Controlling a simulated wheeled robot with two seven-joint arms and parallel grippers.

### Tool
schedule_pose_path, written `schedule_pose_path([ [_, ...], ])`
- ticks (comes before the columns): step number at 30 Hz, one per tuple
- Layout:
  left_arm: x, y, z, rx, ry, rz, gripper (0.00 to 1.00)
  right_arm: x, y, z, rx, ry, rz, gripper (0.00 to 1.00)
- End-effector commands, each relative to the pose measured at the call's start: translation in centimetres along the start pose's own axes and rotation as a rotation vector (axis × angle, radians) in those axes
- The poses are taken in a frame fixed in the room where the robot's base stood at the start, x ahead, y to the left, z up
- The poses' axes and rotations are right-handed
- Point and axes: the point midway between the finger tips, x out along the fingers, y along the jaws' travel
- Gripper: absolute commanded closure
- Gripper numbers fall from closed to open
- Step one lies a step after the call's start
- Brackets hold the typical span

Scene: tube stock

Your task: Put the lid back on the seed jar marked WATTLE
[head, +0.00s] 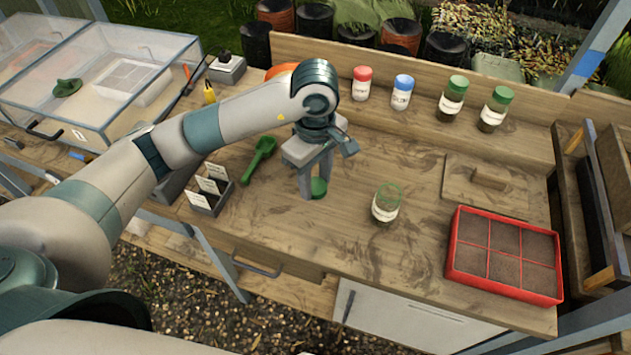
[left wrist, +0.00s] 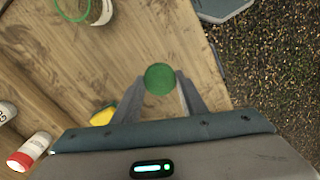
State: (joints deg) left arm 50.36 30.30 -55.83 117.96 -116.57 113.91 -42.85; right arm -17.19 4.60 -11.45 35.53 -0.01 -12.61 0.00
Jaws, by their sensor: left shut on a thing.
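An open glass jar (head: 386,205) with a white label and a green rim stands upright on the bench, right of my left gripper. Its label is too small to read. The jar shows partly, cut off, at the top left of the left wrist view (left wrist: 102,10). My left gripper (head: 315,186) points down and is shut on a round green lid (head: 319,188). The lid also shows between the fingertips in the left wrist view (left wrist: 160,79). The lid is apart from the jar; its height over the bench is hard to tell. My right gripper is not in view.
Lidded jars stand on the back shelf: red (head: 362,84), blue (head: 402,92) and two green (head: 451,99). A red seed tray (head: 452,270) and a wooden board (head: 455,190) lie right of the open jar. A green scoop (head: 258,160) lies left. Bench between lid and jar is clear.

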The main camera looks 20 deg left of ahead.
Motion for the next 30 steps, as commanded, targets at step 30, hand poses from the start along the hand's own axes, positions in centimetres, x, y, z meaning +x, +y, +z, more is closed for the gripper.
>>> schedule_pose_path([
  [30,-2.7,-4.9,-3.1,0.903,0.013,0.008,0.82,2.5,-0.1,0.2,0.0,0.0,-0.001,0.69],
])
